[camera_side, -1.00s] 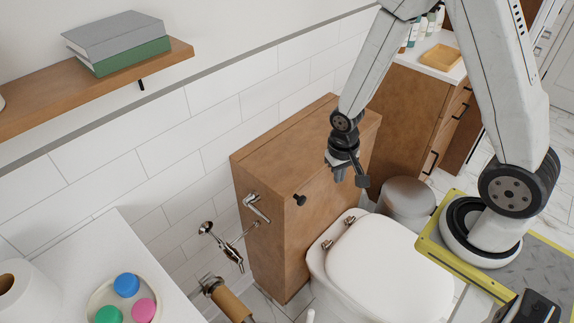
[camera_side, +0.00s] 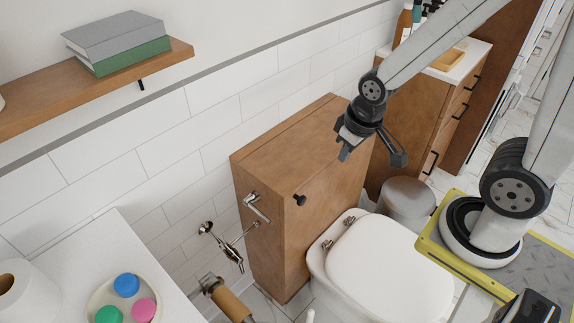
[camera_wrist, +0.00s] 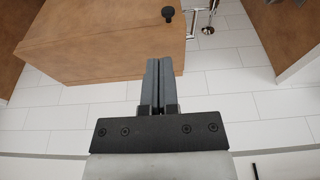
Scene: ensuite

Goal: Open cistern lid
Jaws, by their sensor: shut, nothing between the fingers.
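The cistern is boxed in a brown wooden cabinet (camera_side: 318,205) behind the white toilet. Its flat wooden lid (camera_side: 285,128) lies closed on top. A small black knob (camera_side: 299,199) sticks out of the front face, and it also shows near the top of the wrist view (camera_wrist: 168,14). My gripper (camera_side: 344,156) is in front of the cabinet's upper right part in the side view, away from the knob. In the wrist view its two fingers (camera_wrist: 160,62) are together and empty, overlapping the cabinet's edge. I cannot tell whether they touch the wood.
The white toilet seat (camera_side: 389,268) is below my gripper. A metal lever (camera_side: 256,207) and tap fittings (camera_side: 225,246) are on the left. A wooden vanity (camera_side: 410,115) with bottles stands at right. A shelf with books (camera_side: 118,45) hangs upper left. The tiled wall is behind.

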